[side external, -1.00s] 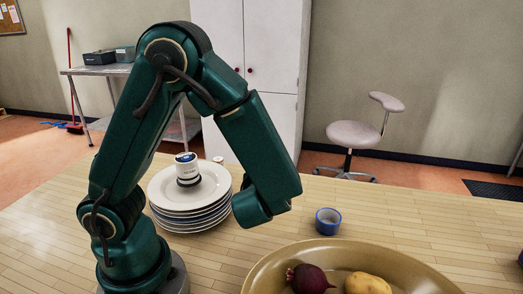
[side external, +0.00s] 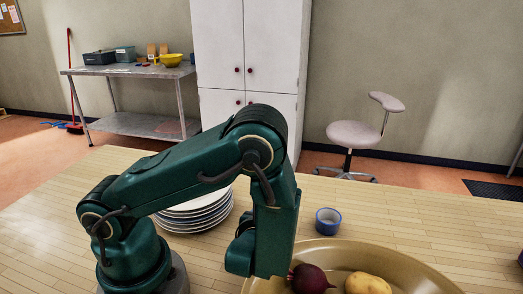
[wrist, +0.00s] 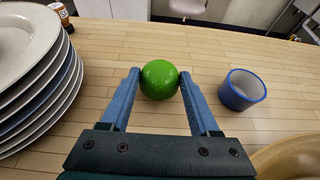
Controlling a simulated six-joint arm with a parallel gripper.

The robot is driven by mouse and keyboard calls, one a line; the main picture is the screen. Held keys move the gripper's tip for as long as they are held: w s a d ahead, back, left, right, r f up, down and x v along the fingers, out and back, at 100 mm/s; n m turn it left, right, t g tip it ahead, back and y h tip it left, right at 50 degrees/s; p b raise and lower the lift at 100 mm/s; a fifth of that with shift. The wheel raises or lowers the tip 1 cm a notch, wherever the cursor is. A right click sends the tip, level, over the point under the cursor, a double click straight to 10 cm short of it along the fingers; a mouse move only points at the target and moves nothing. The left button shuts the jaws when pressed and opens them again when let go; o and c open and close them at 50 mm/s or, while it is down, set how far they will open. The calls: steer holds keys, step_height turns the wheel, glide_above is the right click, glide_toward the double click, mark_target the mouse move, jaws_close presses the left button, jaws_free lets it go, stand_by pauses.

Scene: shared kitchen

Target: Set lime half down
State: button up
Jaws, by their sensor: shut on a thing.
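The lime half (wrist: 159,79) shows in the wrist view as a smooth, rounded green thing. My gripper (wrist: 160,76) is shut on it, with one blue finger at each side near the tips. Bare wooden table shows around it; I cannot tell whether it touches the table. In the side external view my arm hides the lime half and the gripper's fingers.
A blue cup (side external: 328,221) stands right of the gripper; it also shows in the wrist view (wrist: 242,90). A tan bowl (side external: 415,268) with a beet (side external: 310,278) and a potato (side external: 367,284) is at the front right. Stacked plates (side external: 199,212) stand left.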

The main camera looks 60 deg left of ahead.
steer(key=shift+f, duration=0.45)
